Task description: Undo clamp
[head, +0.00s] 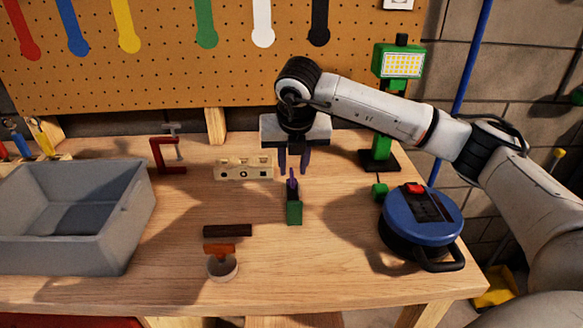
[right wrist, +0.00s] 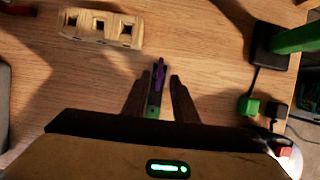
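A small clamp-like device (head: 294,212) with a green lower end, dark body and purple upper piece stands in the middle of the bench. Its purple piece (right wrist: 159,72) also shows in the right wrist view, between my fingers. My right gripper (head: 293,172) points down just above and behind it, fingers apart on either side of the purple piece, with no clear contact. In the right wrist view the open fingers (right wrist: 157,82) hold nothing. A red C-clamp (head: 157,155) with a grey screw stands at the back left. My left gripper is out of view.
A pale block with holes (head: 230,172) lies left of my gripper. A dark bar (head: 228,231) and a round cup (head: 222,269) are in front. A grey bin (head: 128,215) is left; a blue round device (head: 418,230) and green lamp (head: 383,140) are right.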

